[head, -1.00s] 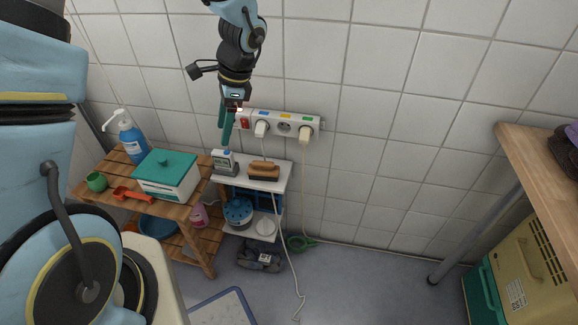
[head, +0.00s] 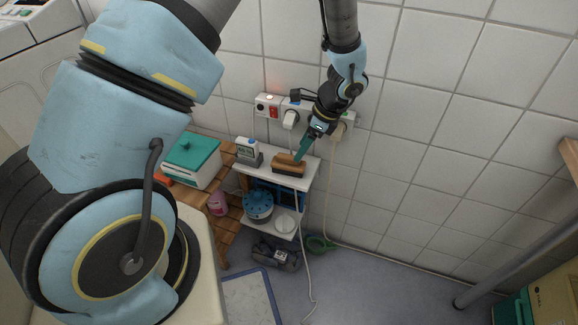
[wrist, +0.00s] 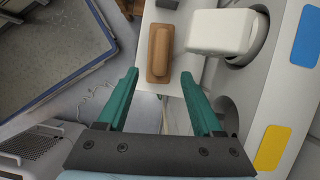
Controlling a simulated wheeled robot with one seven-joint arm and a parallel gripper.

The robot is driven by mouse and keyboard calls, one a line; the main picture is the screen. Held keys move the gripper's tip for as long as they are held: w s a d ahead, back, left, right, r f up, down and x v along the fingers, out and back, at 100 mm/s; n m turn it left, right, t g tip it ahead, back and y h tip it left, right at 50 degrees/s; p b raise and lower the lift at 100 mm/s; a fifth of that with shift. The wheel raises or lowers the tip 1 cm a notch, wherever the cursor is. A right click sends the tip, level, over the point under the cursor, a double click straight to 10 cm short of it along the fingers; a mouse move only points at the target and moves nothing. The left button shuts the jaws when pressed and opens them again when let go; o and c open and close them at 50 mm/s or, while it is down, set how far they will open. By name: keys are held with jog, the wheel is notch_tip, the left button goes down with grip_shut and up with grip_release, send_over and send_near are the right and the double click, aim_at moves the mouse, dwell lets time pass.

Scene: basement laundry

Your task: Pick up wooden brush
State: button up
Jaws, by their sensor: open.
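The wooden brush (head: 288,164) lies on the white top shelf of a small stand in the head view, its brown wooden back up and dark bristles below. In the wrist view the brush (wrist: 159,53) lies lengthwise beyond the fingertips, between the lines of the two fingers and nearer the middle. My gripper (head: 301,151) has green fingers and hangs just above the brush in the head view. In the wrist view my gripper (wrist: 160,77) is open with nothing between its fingers, apart from the brush.
A power strip (head: 268,106) with plugs is on the tiled wall close by; a white plug (wrist: 222,33) shows right of the brush. A grey digital device (head: 248,152) stands left of the brush on the white shelf (head: 312,170). A cord hangs down the shelf front.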

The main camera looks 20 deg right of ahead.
aim_at(292, 161)
jog(key=shift+b+x, duration=0.3)
jog(key=shift+x, duration=3.25)
jog(key=shift+a, duration=0.1)
jog(key=shift+c, duration=0.2)
grip_shut()
